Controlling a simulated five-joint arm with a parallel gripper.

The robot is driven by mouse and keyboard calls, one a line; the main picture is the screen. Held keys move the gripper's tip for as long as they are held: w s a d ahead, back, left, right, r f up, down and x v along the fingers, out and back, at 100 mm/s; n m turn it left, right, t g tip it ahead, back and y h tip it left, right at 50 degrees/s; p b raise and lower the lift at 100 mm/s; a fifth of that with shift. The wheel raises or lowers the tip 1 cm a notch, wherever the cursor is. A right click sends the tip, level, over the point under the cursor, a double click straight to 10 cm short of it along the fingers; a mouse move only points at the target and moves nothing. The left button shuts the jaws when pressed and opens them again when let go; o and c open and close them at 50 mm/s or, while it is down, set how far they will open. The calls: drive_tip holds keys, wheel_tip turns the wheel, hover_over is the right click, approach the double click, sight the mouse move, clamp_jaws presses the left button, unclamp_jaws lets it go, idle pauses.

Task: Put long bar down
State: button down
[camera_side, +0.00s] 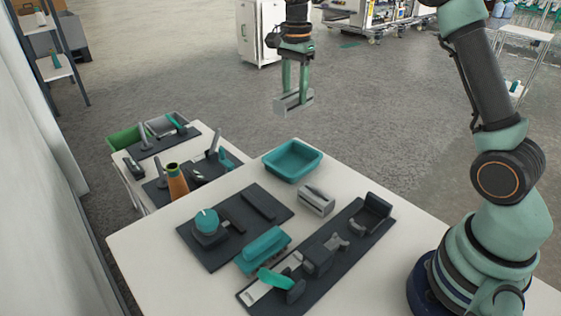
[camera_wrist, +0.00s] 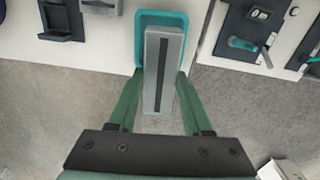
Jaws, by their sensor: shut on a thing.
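The long bar (camera_side: 292,104) is a grey block with a dark slot along its face; it also shows in the wrist view (camera_wrist: 158,82), long side running away from the wrist. My gripper (camera_side: 295,92) is shut on it, with a green finger on each side. The bar hangs in the air, in the side view above and behind the teal tray (camera_side: 272,166). In the wrist view the bar covers part of the teal tray (camera_wrist: 140,46), so the tray's inside is partly hidden there.
A second grey block (camera_side: 314,203) lies on the white table (camera_side: 150,240) right of the tray. A dark fixture strip (camera_side: 250,296) with clamps and a dark mat (camera_side: 258,184) with a teal knob (camera_side: 207,220) take up much of the table. A smaller loaded table stands left.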

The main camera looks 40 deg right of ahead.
wheel_tip(320, 180, down, 18)
drive_tip(key=shift+r, duration=0.1)
idle(0.4)
drive_tip(key=shift+c, duration=1.7)
unclamp_jaws()
drive_tip(key=shift+f, duration=0.2)
drive_tip(key=shift+r, duration=0.1)
